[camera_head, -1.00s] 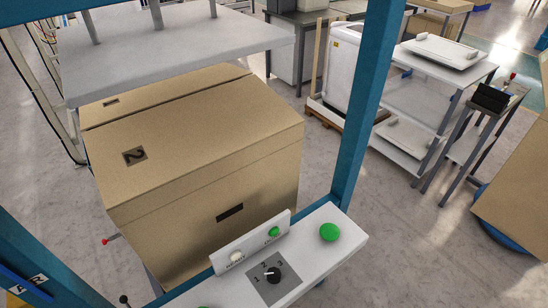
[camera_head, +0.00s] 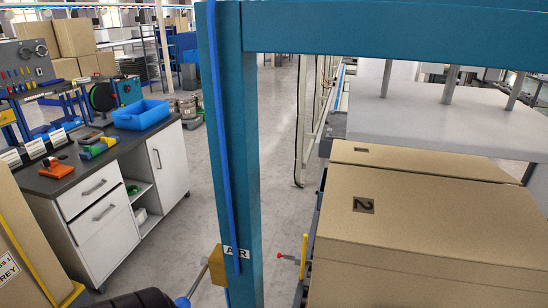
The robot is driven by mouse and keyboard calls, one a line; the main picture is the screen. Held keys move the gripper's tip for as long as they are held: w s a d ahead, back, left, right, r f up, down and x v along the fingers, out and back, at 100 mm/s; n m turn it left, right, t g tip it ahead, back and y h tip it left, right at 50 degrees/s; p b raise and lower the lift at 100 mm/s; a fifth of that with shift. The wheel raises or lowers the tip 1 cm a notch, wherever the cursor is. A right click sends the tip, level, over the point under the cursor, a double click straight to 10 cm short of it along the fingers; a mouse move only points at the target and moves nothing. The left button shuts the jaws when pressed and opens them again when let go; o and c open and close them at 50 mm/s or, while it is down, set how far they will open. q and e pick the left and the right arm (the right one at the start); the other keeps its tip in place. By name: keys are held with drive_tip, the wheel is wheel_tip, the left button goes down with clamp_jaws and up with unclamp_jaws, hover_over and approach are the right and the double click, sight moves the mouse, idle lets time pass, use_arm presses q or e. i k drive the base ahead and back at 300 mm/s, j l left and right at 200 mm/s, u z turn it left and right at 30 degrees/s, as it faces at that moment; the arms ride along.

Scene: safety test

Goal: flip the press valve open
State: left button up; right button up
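A blue press post (camera_head: 228,150) stands upright near the middle. Low on it is a white label reading AIR (camera_head: 236,253). At the label's left is a brass-coloured valve body (camera_head: 217,271), partly behind the post. A thin lever (camera_head: 197,284) slopes down left from it to a blue knob (camera_head: 183,302) at the bottom edge. A red-tipped rod (camera_head: 287,257) shows right of the post. A dark rounded shape at the bottom left may be part of my arm. I see no fingertips of either gripper.
A large cardboard box (camera_head: 430,220) sits under the grey press plate (camera_head: 440,120) at the right. A workbench (camera_head: 105,160) with a blue bin (camera_head: 141,114) stands at the left. Another box (camera_head: 25,250) is at the left edge. Floor shows between bench and post.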

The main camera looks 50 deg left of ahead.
sight(184, 303)
drive_tip(key=j+u, duration=0.15)
drive_tip(key=u, duration=2.05)
drive_tip(key=j, duration=0.1)
